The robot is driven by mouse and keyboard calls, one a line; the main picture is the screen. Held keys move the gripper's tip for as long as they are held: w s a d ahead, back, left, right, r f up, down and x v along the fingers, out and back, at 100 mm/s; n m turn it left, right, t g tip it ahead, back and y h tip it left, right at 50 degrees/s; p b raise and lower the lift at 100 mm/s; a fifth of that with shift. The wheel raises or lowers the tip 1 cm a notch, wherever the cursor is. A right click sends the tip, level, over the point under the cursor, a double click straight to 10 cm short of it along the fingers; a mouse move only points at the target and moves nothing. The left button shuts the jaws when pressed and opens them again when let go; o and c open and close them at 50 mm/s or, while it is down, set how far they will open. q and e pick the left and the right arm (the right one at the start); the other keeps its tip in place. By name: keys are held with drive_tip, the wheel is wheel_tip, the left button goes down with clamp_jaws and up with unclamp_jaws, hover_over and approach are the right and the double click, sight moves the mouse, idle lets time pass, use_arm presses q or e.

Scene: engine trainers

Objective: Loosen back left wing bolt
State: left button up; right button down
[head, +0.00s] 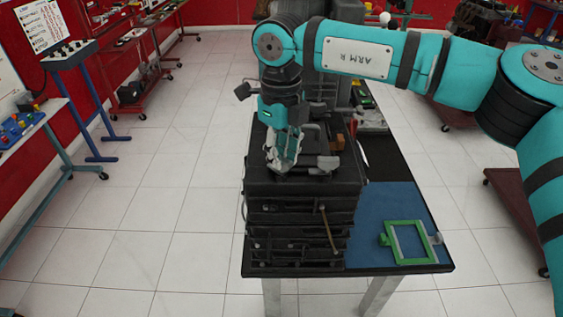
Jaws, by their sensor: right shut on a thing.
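A dark stacked block (300,225) stands on the table's left part. My right gripper (281,165) points down at the top of this block, on its left side toward the front. Its fingers are closed together around something small, which looks like a wing bolt and is mostly hidden by the fingers. A grey wing-shaped piece (328,163) shows on the block top, just right of the gripper. Another dark wing-shaped piece (243,91) sticks out at the upper left, behind the gripper. My left gripper is not in view.
A green frame (391,241) with a grey bar lies on the blue mat (380,205), right of the block. Taller dark machinery stands behind the gripper. A blue-legged stand (84,100) and a bench are at the left. The tiled floor left of the table is clear.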

drive_tip(key=n+b, duration=0.1)
drive_tip(key=n, duration=0.2)
drive_tip(key=shift+n+b, duration=0.3)
drive_tip(key=n+b, duration=0.1)
drive_tip(key=n, duration=0.3)
drive_tip(key=shift+n, duration=0.3)
drive_tip(key=c, duration=1.3)
unclamp_jaws()
drive_tip(key=shift+r, duration=0.15)
wheel_tip(320, 180, up, 12)
drive_tip(key=shift+a+f, duration=0.1)
